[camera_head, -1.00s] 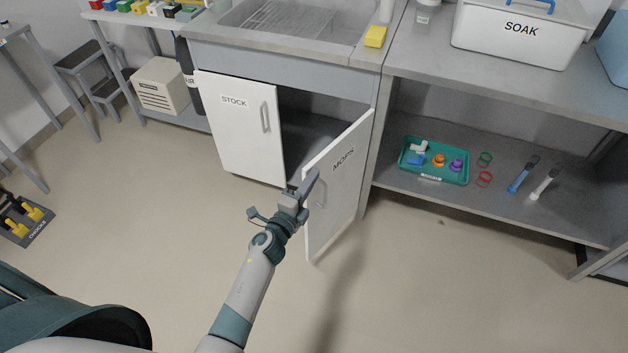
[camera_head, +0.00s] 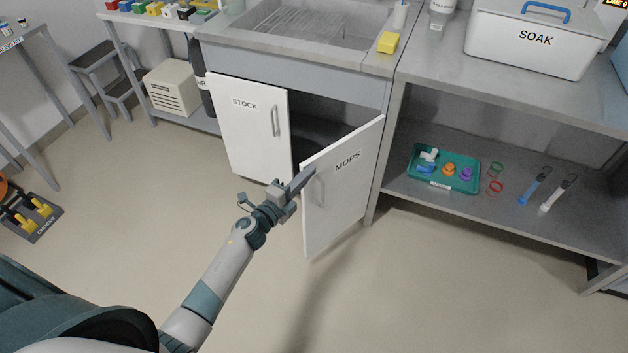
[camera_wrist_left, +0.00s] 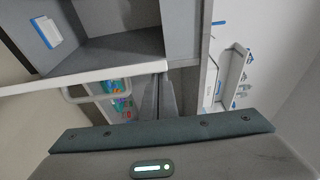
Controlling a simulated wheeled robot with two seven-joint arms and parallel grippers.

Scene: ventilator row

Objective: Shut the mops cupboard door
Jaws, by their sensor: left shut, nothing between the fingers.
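The white mops cupboard door (camera_head: 342,195), labelled MOPS, stands partly open, hinged on its right side. Its outer face and bar handle (camera_head: 317,190) face me. My left gripper (camera_head: 308,178) is shut and empty, in front of that face near the upper free edge, overlapping the handle's top in the head view. In the left wrist view, the fingers (camera_wrist_left: 158,98) are beside the door's white top edge (camera_wrist_left: 75,84) and its handle (camera_wrist_left: 88,95). I cannot tell whether they touch the door. My right gripper is not in view.
The cupboard's STOCK door (camera_head: 250,130) beside it looks shut. Between the doors the dark interior (camera_head: 318,133) shows. To the right, an open shelf (camera_head: 400,190) holds a teal tray (camera_head: 432,184) and small items. The floor in front is clear.

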